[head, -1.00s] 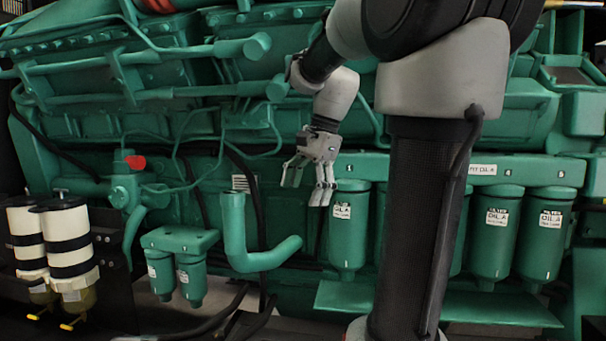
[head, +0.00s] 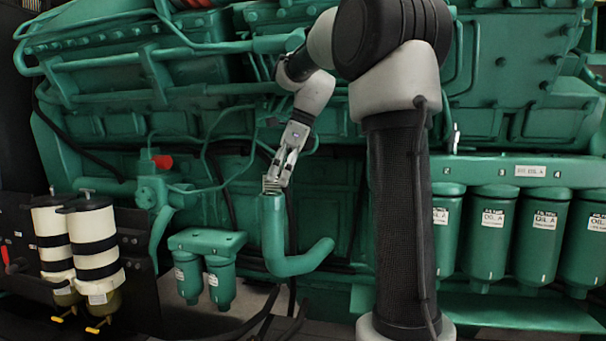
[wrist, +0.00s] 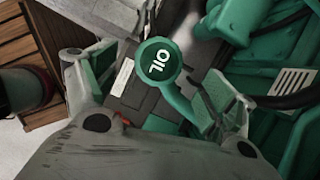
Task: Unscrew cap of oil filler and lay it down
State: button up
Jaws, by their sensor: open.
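The oil filler is a bent green pipe (head: 285,262) on the engine's side in the head view. Its upright end is directly below my gripper (head: 278,176). In the wrist view its round green cap (wrist: 160,61) shows white letters "OIL" and sits on the pipe. My gripper is open, with one finger at the left of the cap and the other at its right in the wrist view. I see a gap between the cap and each finger there. The head view does not show clearly how far the fingertips are above the cap.
Green oil filters (head: 492,236) hang in a row at the right, beyond my arm. Two small green filters (head: 205,270) hang left of the pipe. White-and-black canisters (head: 95,245) stand farther left. Dark hoses run behind the pipe. A wooden slatted surface (wrist: 28,45) shows in the wrist view.

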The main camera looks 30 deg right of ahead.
aim_at(273, 193)
jog(key=shift+x, duration=2.3)
jog(key=shift+s+d+f, duration=0.1)
jog(key=shift+s+d, duration=0.05)
jog(key=c, duration=1.1)
jog(key=n+g, duration=0.1)
jog(key=n, duration=0.2)
jog(key=shift+y, duration=0.3)
jog(key=shift+n+g, duration=0.4)
jog(key=shift+n, duration=0.4)
